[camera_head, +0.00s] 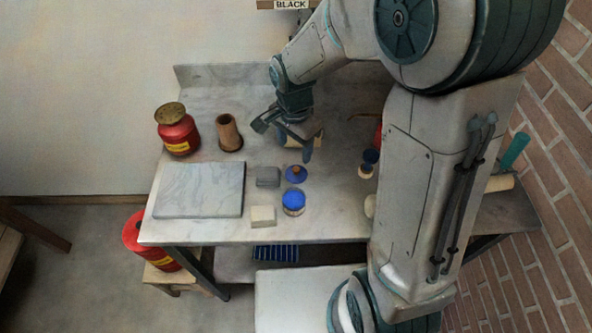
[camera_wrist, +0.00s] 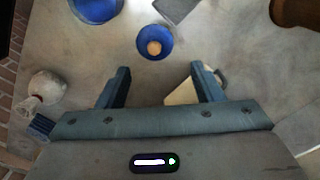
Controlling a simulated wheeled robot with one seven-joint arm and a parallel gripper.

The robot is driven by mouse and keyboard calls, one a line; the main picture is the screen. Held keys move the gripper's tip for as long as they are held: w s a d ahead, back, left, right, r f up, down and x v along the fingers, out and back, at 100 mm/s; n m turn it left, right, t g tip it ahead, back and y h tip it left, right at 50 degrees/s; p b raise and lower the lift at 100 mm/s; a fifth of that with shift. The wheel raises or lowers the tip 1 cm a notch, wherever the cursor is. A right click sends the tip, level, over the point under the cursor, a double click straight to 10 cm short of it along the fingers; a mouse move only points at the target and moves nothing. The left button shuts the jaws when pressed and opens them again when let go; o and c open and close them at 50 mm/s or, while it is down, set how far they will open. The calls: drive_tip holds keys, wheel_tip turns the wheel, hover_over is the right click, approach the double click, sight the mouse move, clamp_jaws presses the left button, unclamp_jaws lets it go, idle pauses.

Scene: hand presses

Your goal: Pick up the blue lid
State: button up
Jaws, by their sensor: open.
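The blue lid (camera_head: 297,174) is a small round disc with a wooden knob, lying on the marble table. In the wrist view the blue lid (camera_wrist: 143,46) lies just beyond my fingertips, near the middle between them and apart from them. My gripper (camera_head: 285,138) is above the table, a little behind and left of the lid in the head view. In the wrist view my gripper (camera_wrist: 160,70) has its two fingers wide apart with nothing held between them.
A jar with blue contents (camera_head: 293,200) stands in front of the lid. A grey block (camera_head: 268,177) is left of it, and a white block (camera_head: 262,216) nearer the front. A marble slab (camera_head: 200,190), red canister (camera_head: 177,137) and brown cylinder (camera_head: 228,132) occupy the left.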

sight(296, 169)
wheel_tip(296, 169, down, 3)
drive_tip(key=shift+r, duration=0.15)
drive_tip(key=f, duration=0.2)
drive_tip(key=f+p, duration=0.1)
drive_tip(key=f, duration=0.1)
drive_tip(key=shift+s+d, duration=0.2)
drive_tip(key=shift+s, duration=0.2)
drive_tip(key=shift+f, duration=0.6)
clamp_jaws()
